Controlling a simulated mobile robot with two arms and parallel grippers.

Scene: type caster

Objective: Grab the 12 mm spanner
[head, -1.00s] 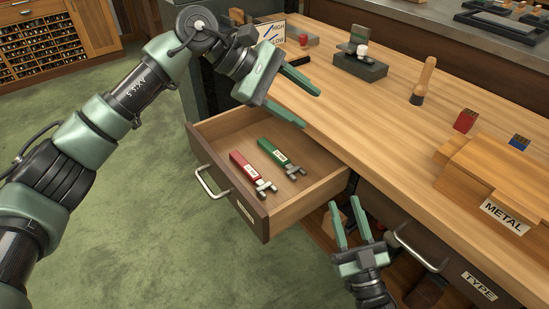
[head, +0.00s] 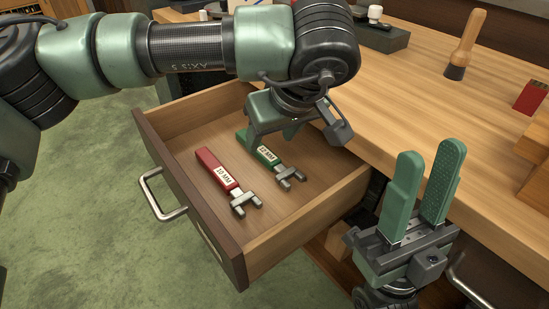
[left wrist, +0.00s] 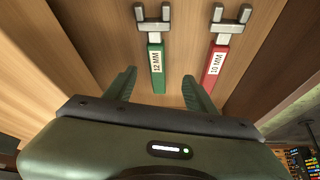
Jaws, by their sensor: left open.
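The 12 mm spanner (head: 268,156), with a green handle, white label and grey metal jaw, lies flat in the open drawer (head: 190,205). It also shows in the left wrist view (left wrist: 157,62), labelled 12 MM. My left gripper (head: 258,135) is low over its handle end and hides part of it. In the left wrist view, the open fingers (left wrist: 158,82) stand apart on either side of the green handle, with nothing gripped. My right gripper (head: 430,165) is empty, fingers up and apart, beside the bench's front edge, right of the drawer.
A red 10 mm spanner (head: 220,172) lies left of the green one; it also shows in the left wrist view (left wrist: 215,65). The drawer walls enclose both. The wooden bench top (head: 400,110) carries a wooden-handled tool (head: 467,42) and a red block (head: 531,97).

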